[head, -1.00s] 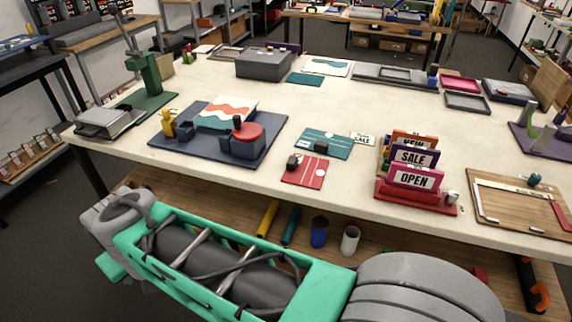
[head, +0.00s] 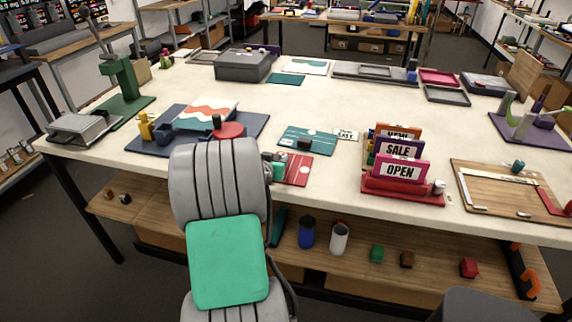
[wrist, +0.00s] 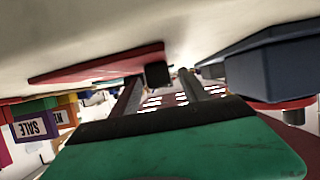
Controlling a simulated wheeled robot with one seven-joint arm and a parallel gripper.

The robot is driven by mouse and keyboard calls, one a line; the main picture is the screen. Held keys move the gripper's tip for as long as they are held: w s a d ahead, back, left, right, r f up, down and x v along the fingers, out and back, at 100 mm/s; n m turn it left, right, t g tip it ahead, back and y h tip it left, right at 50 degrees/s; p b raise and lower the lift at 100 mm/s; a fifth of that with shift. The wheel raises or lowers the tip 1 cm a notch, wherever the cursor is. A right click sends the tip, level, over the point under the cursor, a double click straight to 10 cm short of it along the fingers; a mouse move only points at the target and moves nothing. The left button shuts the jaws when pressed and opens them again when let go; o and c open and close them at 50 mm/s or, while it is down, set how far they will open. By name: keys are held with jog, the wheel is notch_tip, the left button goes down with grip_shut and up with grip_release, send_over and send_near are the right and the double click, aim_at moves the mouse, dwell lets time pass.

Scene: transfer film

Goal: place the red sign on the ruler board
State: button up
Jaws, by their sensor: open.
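Three signs stand upright in a red rack (head: 402,189) at the table's front right: a pink-red OPEN sign (head: 400,168) in front, a purple SALE sign (head: 398,148), and an orange-red NEW sign (head: 397,132) at the back, partly hidden. I cannot tell surely which is the red sign. The ruler board (head: 480,195), wooden with a pale ruler, lies right of the rack. My gripper (wrist: 160,92) is open and seems empty; my arm hides it in the head view. The SALE sign (wrist: 35,126) shows upside down at the wrist view's left, apart from my gripper.
A red card (head: 296,172) with a black block lies beside my arm, left of the rack. A blue base (head: 165,143) with several parts stands farther left. A teal card (head: 303,139) lies behind the red card. The table's middle is clear.

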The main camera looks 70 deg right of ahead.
jog(key=shift+d+f, duration=0.2)
jog(key=shift+d, duration=0.2)
jog(key=shift+c, duration=0.4)
jog(key=shift+w, duration=0.1)
grip_shut()
